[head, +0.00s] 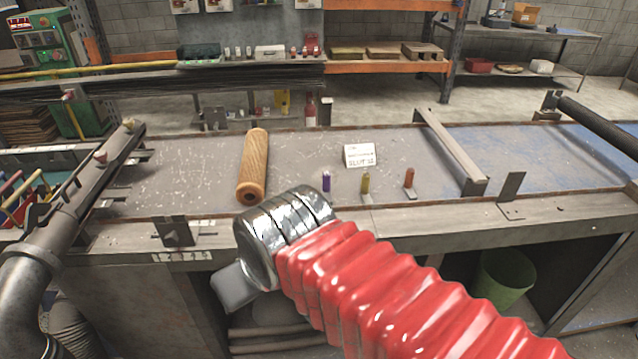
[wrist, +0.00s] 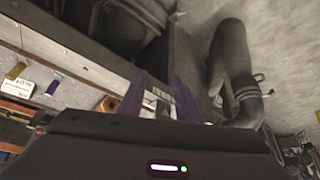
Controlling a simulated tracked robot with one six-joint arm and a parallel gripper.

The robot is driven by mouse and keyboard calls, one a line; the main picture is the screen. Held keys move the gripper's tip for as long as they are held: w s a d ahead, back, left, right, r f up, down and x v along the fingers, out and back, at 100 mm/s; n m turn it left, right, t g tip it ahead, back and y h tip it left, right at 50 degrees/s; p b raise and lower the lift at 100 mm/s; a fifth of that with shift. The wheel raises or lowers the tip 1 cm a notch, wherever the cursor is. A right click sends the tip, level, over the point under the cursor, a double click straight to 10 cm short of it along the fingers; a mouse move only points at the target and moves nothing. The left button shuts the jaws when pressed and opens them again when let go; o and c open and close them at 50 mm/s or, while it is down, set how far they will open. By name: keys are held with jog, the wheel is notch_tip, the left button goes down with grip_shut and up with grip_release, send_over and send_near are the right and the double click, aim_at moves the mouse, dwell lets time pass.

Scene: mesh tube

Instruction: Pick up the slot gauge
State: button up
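I cannot tell for sure which thing is the slot gauge.
A tan mesh tube (head: 253,165) lies on the bench left of the small pieces. A metal bar (head: 450,150) crosses the bench on the right. A bracket (head: 511,197) stands on the front edge. A green bin (head: 505,277) is below. Bench space around the pieces is clear.

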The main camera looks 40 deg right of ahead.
jog(key=shift+w, duration=0.25)
jog(key=shift+o, duration=0.5)
jog(key=shift+o, duration=0.7)
jog(key=shift+w+r, duration=0.1)
jog(key=w+d+r+m+h, duration=0.15)
jog(key=w+d+r, duration=0.35)
jog(key=w+d, duration=0.8)
jog(key=w+d+f+m, duration=0.1)
jog(key=w+d, duration=0.2)
jog(key=d, duration=0.8)
jog(key=w+d+f+m+g, duration=0.1)
jog(key=w+d, duration=0.2)
jog(key=d, duration=0.8)
jog(key=shift+w+d+f, duration=0.15)
jog(key=shift+w+f, duration=0.05)
jog(key=shift+w, duration=0.15)
